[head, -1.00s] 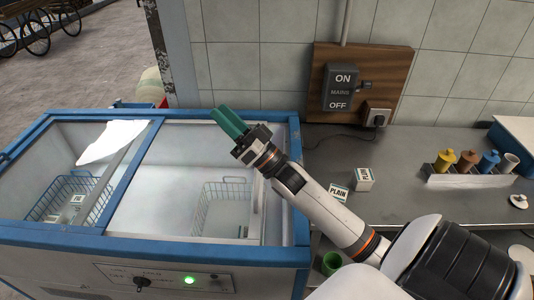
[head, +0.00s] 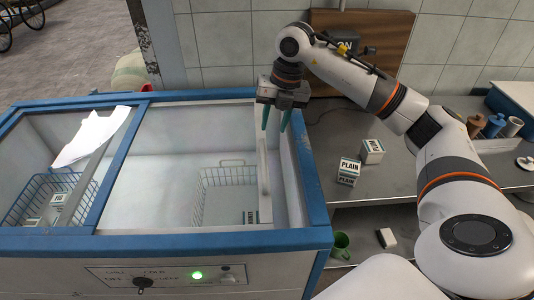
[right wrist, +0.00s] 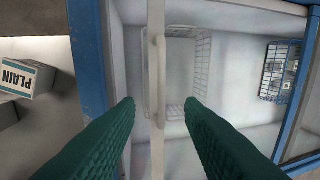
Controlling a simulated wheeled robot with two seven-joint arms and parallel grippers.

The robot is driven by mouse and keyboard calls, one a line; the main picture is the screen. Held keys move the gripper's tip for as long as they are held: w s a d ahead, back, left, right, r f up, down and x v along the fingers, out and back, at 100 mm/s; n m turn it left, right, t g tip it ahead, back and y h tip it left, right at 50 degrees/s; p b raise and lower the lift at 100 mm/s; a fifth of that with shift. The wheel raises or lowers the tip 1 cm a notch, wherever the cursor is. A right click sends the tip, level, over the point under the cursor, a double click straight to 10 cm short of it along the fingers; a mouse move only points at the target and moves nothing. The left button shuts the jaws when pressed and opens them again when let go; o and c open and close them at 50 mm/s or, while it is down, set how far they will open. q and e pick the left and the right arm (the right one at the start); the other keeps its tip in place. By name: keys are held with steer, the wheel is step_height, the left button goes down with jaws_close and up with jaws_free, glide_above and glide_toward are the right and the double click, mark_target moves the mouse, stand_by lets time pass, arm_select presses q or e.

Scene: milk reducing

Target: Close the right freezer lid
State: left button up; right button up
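The chest freezer (head: 180,243) has a blue rim and fills the left of the head view. The right freezer lid's pale edge strip with a handle (head: 264,180) runs front to back, with a narrow gap between it and the right rim. My right gripper (head: 276,122) points down over the far part of this strip, with green fingers open and apart. In the right wrist view the strip (right wrist: 157,75) passes between the two fingers, which seem not to grip it. Whether they touch it is unclear. My left gripper is not in view.
Wire baskets (head: 226,195) sit inside the freezer. A white sheet-like patch (head: 92,137) shows at the left lid. Cartons marked PLAIN (head: 347,172) stand on the grey counter at right. A tiled wall with a wooden switch board (head: 385,30) is behind.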

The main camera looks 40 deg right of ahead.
mark_target(264, 159)
steer(key=f, duration=0.3)
steer(key=a+f+p, duration=0.1)
steer(key=f, duration=0.2)
steer(key=w+f+p, duration=0.1)
steer(key=f, duration=0.2)
steer(key=shift+a+f, duration=0.1)
steer(key=shift+a, duration=0.3)
steer(key=shift+w+a+f, duration=0.1)
steer(key=shift+a+f, duration=0.05)
steer(key=shift+f, duration=0.7)
steer(key=shift+c, duration=0.2)
jaws_close()
